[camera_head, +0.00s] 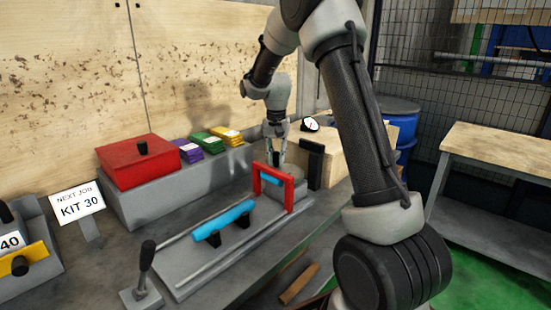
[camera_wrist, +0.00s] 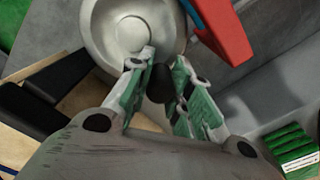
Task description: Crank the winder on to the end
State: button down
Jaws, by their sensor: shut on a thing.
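The winder shows in the wrist view as a round grey metal wheel (camera_wrist: 103,40) with a paler hub. A dark rounded knob (camera_wrist: 160,84) sits between my fingertips, in front of the wheel's lower right rim. My gripper (camera_wrist: 158,88) is shut on this knob, with a green-padded finger on each side. In the head view my gripper (camera_head: 278,152) reaches down behind the red frame (camera_head: 273,188), at the far end of the grey machine bed. The grey wheel (camera_head: 290,182) shows there only partly, behind the red frame.
A blue cylinder (camera_head: 224,221) lies on black supports along the bed. A red box (camera_head: 139,162) and coloured packs (camera_head: 208,140) stand on the grey ledge behind. A black upright block (camera_head: 311,164) and a dial (camera_head: 310,124) are right of my gripper. A black-knobbed lever (camera_head: 147,262) stands at the front.

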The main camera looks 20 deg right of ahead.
dwell(0.4)
jog(key=c, duration=1.3)
grip_release()
notch_tip(320, 180, up, 12)
